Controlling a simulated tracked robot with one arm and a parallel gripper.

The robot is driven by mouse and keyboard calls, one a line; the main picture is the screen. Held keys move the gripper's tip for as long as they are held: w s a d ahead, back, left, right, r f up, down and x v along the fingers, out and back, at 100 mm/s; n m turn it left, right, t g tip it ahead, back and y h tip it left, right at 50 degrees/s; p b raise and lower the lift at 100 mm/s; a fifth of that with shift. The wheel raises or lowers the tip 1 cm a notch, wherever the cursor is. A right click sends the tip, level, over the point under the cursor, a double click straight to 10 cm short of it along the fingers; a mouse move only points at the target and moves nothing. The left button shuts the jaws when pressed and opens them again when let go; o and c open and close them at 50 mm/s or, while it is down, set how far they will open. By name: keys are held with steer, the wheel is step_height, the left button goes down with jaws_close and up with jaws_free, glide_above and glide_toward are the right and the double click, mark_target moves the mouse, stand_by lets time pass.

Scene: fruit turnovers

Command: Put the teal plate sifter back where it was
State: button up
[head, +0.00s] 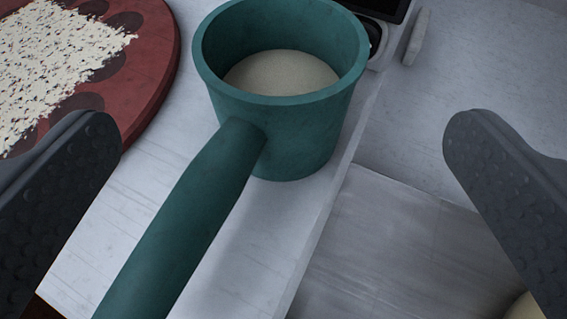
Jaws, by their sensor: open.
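The teal sifter (310,125) stands upright on the white surface at the top middle of the head view. It is a round cup with a pale, sand-coloured fill or base inside. Its thick teal handle (185,225) points down and left toward me and runs out of the bottom edge. My gripper (283,140) is open, with one dark finger at the left and one at the right. The handle and cup show between the fingers, and neither finger appears to touch them. No separate plate shows under the sifter.
A round red board (150,75) with dark round recesses and a pale crumbly heap (60,55) lies at the upper left. A dark-screened device (385,8) is at the top right. A lower grey surface (400,245) lies to the right. A pale object is cut off at bottom right.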

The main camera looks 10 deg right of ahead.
steer(key=shift+v, duration=1.3)
steer(key=a+r+t, duration=0.1)
steer(key=a+r, duration=0.3)
steer(key=r, duration=0.8)
steer(key=a+r, duration=0.4)
steer(key=r, duration=0.8)
steer(key=s+a+r+y, duration=0.1)
steer(key=s+a+r, duration=0.4)
steer(key=r, duration=0.3)
steer(key=s+a+r+n+t, duration=0.1)
steer(key=s+a+r, duration=0.4)
steer(key=r, duration=0.2)
steer(key=shift+s+r+n+y, duration=0.3)
steer(key=shift+s+r+y, duration=0.1)
steer(key=shift+r, duration=0.1)
